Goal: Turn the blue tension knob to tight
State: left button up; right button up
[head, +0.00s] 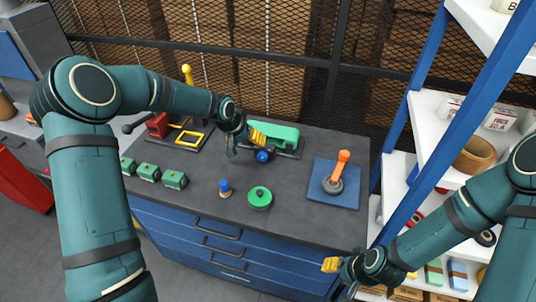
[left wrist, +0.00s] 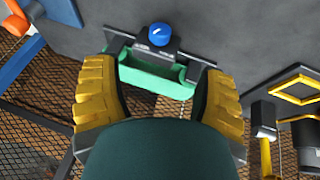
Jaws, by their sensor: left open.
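The blue tension knob (head: 263,156) sits on the front of a green machine (head: 278,135) with a dark base, at the back middle of the bench. In the left wrist view the knob (left wrist: 160,34) has a small pale mark on its face and lies beyond the fingertips. My left gripper (head: 250,137) is above the machine's left end.
A blue-topped peg (head: 224,187) and a round green piece (head: 260,197) stand in front of the machine. An orange lever (head: 342,165) on a blue plate is to the right. Green blocks (head: 148,172) and a yellow frame (head: 190,138) are left. A shelf rack (head: 430,130) borders the right.

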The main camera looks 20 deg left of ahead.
aim_at(261, 159)
pick_arm(q)
jog(key=x, duration=1.3)
jog(key=shift+f, duration=0.25)
jog(key=c, duration=1.2)
